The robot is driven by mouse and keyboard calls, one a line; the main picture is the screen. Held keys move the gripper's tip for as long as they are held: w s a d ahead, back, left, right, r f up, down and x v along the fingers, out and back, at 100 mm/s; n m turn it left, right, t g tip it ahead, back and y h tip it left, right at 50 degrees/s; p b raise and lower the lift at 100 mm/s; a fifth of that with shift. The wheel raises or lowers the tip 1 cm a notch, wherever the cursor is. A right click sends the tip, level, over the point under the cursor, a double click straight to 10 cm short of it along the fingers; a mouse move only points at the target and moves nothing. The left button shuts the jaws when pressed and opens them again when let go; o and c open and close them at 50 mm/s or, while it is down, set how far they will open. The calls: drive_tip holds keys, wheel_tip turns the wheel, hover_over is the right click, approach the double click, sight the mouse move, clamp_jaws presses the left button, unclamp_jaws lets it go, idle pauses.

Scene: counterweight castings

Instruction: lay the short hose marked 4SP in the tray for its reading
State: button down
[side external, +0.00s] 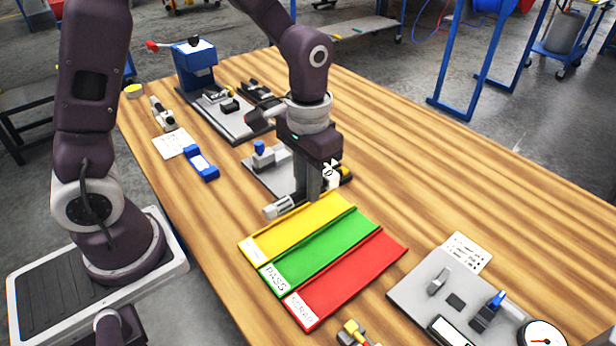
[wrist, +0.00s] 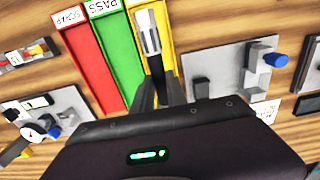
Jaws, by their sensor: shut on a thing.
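My gripper (side external: 311,194) is shut on a short hose piece with a silvery metal end fitting (side external: 278,207). In the wrist view the fitting (wrist: 148,32) points away from the fingers (wrist: 158,88). No 4SP marking can be read on it. The held piece is at the back left end of the yellow lane (side external: 296,230), and in the wrist view it overlaps that lane (wrist: 167,45). I cannot tell whether it touches. The green lane (side external: 320,250) reads PASS and the red lane (side external: 350,280) SCRAP. The yellow lane's label is too small to read.
A grey plate with a blue-topped fixture (side external: 259,155) stands just behind my gripper. A blue press (side external: 195,65) is at the far left. A grey plate (side external: 415,291) with a dial gauge (side external: 543,336) is front right.

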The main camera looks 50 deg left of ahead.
sight(308, 222)
drive_tip(key=shift+f, duration=0.1)
drive_tip(key=shift+f, duration=2.7)
drive_tip(key=shift+f, duration=0.7)
drive_tip(key=c, duration=1.3)
unclamp_jaws()
drive_tip(key=shift+o, duration=0.2)
drive_tip(key=shift+r, duration=3.5)
